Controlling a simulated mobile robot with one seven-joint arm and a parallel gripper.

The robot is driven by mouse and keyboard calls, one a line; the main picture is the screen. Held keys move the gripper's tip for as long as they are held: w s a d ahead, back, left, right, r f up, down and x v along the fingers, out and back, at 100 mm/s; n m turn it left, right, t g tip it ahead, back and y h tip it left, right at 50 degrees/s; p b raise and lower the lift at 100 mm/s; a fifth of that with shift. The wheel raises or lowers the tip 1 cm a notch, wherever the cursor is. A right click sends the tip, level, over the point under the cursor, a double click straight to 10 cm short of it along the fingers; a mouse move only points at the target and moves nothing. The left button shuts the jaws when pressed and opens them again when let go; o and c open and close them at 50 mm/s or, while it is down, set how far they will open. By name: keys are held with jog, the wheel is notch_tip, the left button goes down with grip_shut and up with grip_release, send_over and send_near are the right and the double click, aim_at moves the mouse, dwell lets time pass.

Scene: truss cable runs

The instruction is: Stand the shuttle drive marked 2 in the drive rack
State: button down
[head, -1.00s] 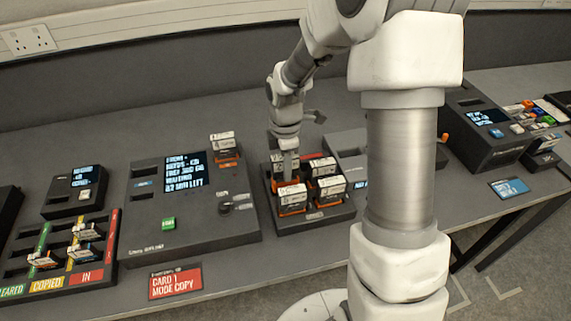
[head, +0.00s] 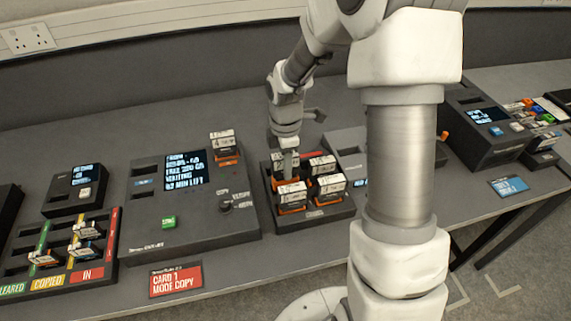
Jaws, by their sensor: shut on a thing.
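The drive rack (head: 332,215) is a dark tray near the middle of the table, holding several white drives with orange lower parts. My gripper (head: 288,172) points down over its back left slot and is shut on a drive (head: 280,184) there. That drive's number is hidden, so I cannot tell whether it is the one marked 2, or whether it is fully seated. Other drives stand at the front left (head: 291,195), back right (head: 323,166) and front right (head: 329,186). Another drive (head: 222,146), which seems marked 4, stands in the large console.
The large console (head: 145,222) with a lit screen is left of the rack. A grey device (head: 345,150) is behind and right of it, partly hidden by my arm. A card tray (head: 70,280) is far left. A red card sign (head: 175,281) lies near the front edge.

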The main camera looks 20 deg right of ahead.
jog(key=shift+f+b, duration=1.05)
jog(key=shift+f, duration=1.1)
dwell(1.8)
jog(key=shift+c, duration=0.8)
grip_release()
jog(key=shift+r+p, duration=3.25)
jog(key=shift+r, duration=0.5)
